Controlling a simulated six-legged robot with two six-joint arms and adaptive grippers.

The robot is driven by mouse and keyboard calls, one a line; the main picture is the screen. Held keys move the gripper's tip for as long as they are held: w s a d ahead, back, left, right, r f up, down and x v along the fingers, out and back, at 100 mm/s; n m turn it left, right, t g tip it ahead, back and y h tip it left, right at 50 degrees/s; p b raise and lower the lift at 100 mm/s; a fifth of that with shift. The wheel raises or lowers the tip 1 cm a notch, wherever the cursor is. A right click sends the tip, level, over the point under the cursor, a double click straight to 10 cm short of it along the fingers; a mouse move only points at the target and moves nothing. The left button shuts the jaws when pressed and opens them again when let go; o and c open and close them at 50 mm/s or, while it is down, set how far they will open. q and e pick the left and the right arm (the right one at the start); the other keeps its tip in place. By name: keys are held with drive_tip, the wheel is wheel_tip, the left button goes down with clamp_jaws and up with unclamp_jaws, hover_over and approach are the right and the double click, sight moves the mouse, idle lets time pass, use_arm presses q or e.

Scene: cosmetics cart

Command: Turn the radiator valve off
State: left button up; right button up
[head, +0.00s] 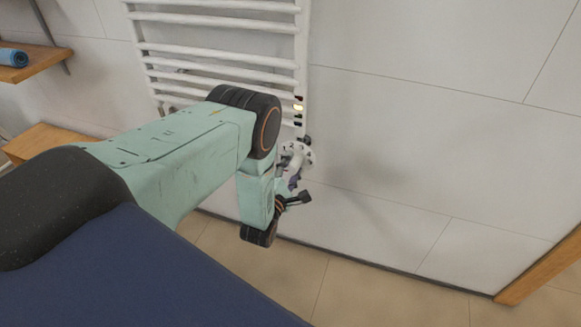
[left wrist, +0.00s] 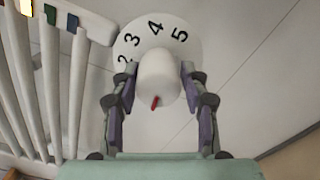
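The radiator valve shows in the left wrist view as a white dial (left wrist: 132,40) with black numbers, 2 to 5 readable. A white knob (left wrist: 158,72) stands out from it, with a red pointer (left wrist: 155,103) on its lower side in the picture. In the head view the valve (head: 296,152) is at the radiator's lower right corner, partly hidden by my left gripper (head: 289,182). My right gripper is in neither view.
The white towel radiator (head: 302,60) rises on the wall just above the valve. A wooden shelf with a blue rolled towel (head: 13,57) is at far left. A wooden edge (head: 540,268) stands at lower right. The tiled wall right of the valve is clear.

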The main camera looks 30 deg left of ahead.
use_arm(q)
drive_tip(key=o, duration=0.3)
drive_tip(key=shift+a, duration=0.1)
drive_tip(key=shift+s, duration=0.1)
drive_tip(key=v, duration=1.2)
drive_tip(key=shift+r, duration=0.1)
